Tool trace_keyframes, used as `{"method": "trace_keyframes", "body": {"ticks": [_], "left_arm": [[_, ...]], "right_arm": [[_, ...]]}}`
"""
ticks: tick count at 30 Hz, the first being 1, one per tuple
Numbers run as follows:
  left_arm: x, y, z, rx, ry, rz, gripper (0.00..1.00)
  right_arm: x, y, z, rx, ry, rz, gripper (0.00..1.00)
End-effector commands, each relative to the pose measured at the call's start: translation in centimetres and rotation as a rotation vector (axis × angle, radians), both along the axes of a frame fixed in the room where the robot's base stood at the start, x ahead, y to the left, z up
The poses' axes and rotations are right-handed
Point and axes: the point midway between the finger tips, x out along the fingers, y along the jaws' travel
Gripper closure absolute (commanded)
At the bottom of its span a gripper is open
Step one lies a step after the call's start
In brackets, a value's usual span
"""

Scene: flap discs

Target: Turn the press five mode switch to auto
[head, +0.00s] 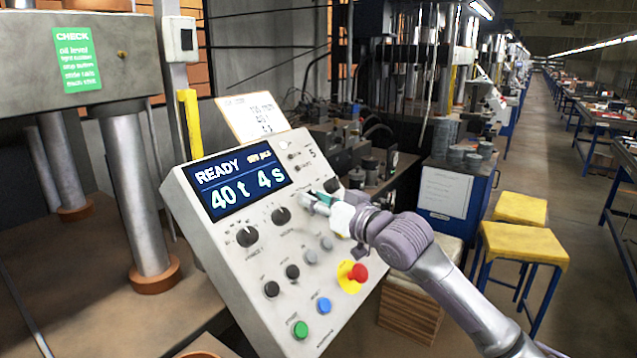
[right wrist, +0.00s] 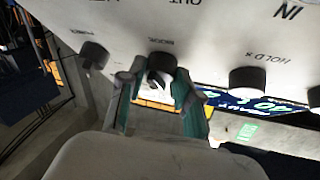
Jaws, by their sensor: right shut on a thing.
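The sloped grey control panel (head: 225,265) of the press stands in the middle of the head view, with a "5" at its upper right. Its display (head: 238,180) reads READY, 40 t, 4 s. The mode switch is a dark round knob (right wrist: 161,63) in the right wrist view, under a label that looks like MODE. My right gripper (head: 310,199) reaches the panel from the right. In the right wrist view its two green-lined fingers (right wrist: 157,82) are shut on this knob, one on each side. The gripper mostly hides the knob in the head view. The switch's setting cannot be read. My left gripper is out of view.
The hold knob (head: 281,215) sits beside the gripper, and another dark knob (head: 331,185) is on its other side. Below are a red emergency button (head: 358,272), a blue button (head: 323,305) and a green button (head: 300,330). Yellow stools (head: 524,243) stand at right by the aisle.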

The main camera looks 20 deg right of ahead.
Motion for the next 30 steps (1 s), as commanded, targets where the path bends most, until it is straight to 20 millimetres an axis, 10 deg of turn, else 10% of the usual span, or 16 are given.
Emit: {"method": "trace_keyframes", "body": {"ticks": [30], "left_arm": [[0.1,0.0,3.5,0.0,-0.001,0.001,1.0]], "right_arm": [[0.0,0.3,0.1,0.154,0.121,-0.168,1.0]]}}
